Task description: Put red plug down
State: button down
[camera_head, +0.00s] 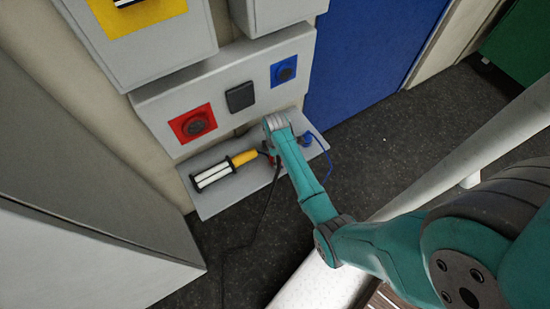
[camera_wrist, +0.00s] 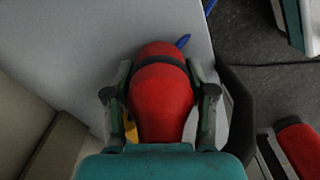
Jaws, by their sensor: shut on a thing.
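The red plug (camera_wrist: 160,95) with a dark band is between the two fingers of my gripper (camera_wrist: 160,108) in the wrist view. My gripper is shut on it, over the grey shelf. In the head view my arm hides most of the plug, and only a little red (camera_head: 274,160) shows below the wrist. A dark cable runs down from there to the floor. I cannot tell whether the plug touches the shelf (camera_head: 212,206).
A work lamp with a yellow handle (camera_head: 244,158) lies on the shelf, left of my gripper. A blue plug (camera_head: 307,139) with a blue cable is at the right end. Behind is a panel with a red socket (camera_head: 194,124), a black one (camera_head: 240,97) and a blue one (camera_head: 284,70).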

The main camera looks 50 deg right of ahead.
jog(key=shift+f, duration=0.55)
jog(key=shift+c, duration=1.9)
grip_release()
jog(key=shift+f, duration=0.1)
notch_tip(320, 180, up, 12)
jog(key=shift+r, duration=0.15)
jog(key=shift+s, duration=0.1)
